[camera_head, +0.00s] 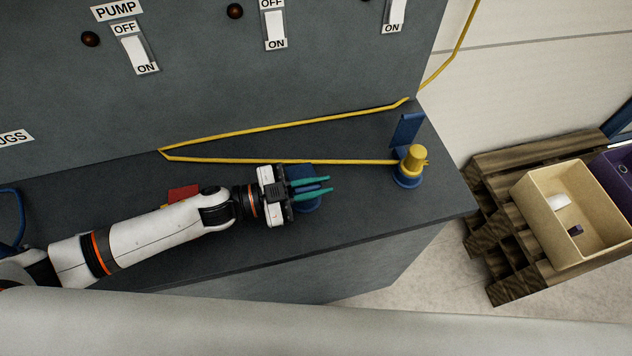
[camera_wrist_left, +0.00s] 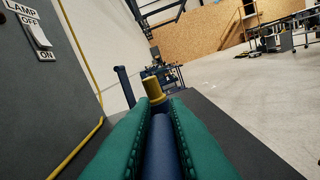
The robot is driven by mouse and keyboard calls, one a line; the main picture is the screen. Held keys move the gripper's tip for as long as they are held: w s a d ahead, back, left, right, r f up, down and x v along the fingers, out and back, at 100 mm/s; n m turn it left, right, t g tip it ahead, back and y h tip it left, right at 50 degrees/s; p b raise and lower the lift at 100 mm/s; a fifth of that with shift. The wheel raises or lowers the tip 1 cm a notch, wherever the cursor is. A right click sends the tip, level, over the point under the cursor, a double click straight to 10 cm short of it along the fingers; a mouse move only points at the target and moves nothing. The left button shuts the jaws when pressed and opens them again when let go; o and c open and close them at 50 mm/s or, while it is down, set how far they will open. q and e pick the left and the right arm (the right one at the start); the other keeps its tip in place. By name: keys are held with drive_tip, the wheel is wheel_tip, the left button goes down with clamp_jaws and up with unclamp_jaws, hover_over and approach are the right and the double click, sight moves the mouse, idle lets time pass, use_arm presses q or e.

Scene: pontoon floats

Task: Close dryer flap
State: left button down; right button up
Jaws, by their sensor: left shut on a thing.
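A blue part (camera_head: 308,203) on the dark ledge shows partly around my left gripper (camera_head: 312,187). The green fingers are shut on it; in the left wrist view, my left gripper (camera_wrist_left: 160,120) has this blue part (camera_wrist_left: 162,150) between its fingers. Whether it is the dryer flap cannot be told, as the fingers and hand hide much of it. Farther right stands a blue socket (camera_head: 407,181) with a yellow plug (camera_head: 415,158) in it and a blue flap (camera_head: 406,130) standing up behind. The plug (camera_wrist_left: 153,88) and upright flap (camera_wrist_left: 125,86) also show in the left wrist view. My right gripper is not in view.
A yellow cable (camera_head: 280,160) runs along the ledge (camera_head: 370,215) to the plug. A red piece (camera_head: 183,193) lies behind my left arm. The panel (camera_head: 200,90) with ON/OFF switches rises behind. A cream bin (camera_head: 540,215) stands on a wooden pallet (camera_head: 510,160) at right.

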use_arm(q)
drive_tip(key=shift+s+f, duration=0.1)
drive_tip(key=shift+f, duration=0.05)
drive_tip(key=c, duration=1.5)
unclamp_jaws()
drive_tip(key=shift+o, duration=0.2)
drive_tip(key=b+v, duration=0.4)
drive_tip(key=v, duration=0.7)
drive_tip(key=shift+s+a, duration=0.1)
drive_tip(key=shift+a, duration=0.35)
